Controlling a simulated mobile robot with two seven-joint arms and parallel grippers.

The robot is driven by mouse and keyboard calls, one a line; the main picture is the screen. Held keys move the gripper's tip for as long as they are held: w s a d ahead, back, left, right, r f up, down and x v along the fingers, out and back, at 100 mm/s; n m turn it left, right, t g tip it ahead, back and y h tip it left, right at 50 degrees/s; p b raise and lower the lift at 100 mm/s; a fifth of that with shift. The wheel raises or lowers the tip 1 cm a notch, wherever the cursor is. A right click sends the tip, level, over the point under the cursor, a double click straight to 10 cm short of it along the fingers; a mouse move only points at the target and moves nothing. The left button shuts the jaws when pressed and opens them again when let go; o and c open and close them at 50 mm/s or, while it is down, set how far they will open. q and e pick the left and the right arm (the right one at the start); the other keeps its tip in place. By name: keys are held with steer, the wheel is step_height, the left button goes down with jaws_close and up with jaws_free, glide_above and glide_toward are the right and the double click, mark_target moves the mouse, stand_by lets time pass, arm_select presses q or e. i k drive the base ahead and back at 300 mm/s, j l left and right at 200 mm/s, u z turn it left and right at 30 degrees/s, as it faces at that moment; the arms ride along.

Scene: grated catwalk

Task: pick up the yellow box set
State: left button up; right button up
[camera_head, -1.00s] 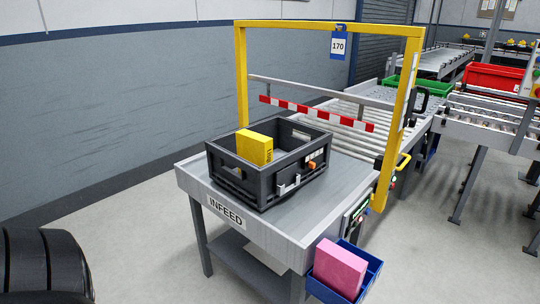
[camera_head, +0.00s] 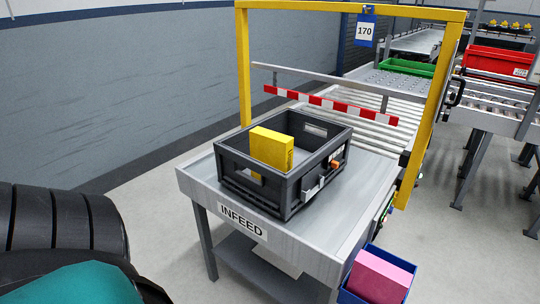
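The yellow box set (camera_head: 272,147) stands upright inside a dark grey crate (camera_head: 250,194), toward its left part. Its top rises above the crate's rim. The crate rests on the grey infeed table (camera_head: 199,180). The lower part of the yellow box is hidden by the crate's near wall. Neither of my grippers shows in the head view. A black ribbed part and a teal part at the lower left look like my own arm.
A yellow gate frame (camera_head: 243,70) with a red-and-white striped bar (camera_head: 330,104) stands behind the crate. A blue bin (camera_head: 347,297) holding a pink box (camera_head: 380,277) hangs at the table's right corner. Roller conveyors, a green bin (camera_head: 407,67) and a red bin (camera_head: 495,62) are beyond.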

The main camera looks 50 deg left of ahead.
mark_target(274, 150)
steer(key=j, duration=0.65)
steer(key=k+j+z, duration=0.1)
steer(key=j, duration=0.5)
steer(key=k+j+z, duration=0.1)
steer(key=j, duration=0.55)
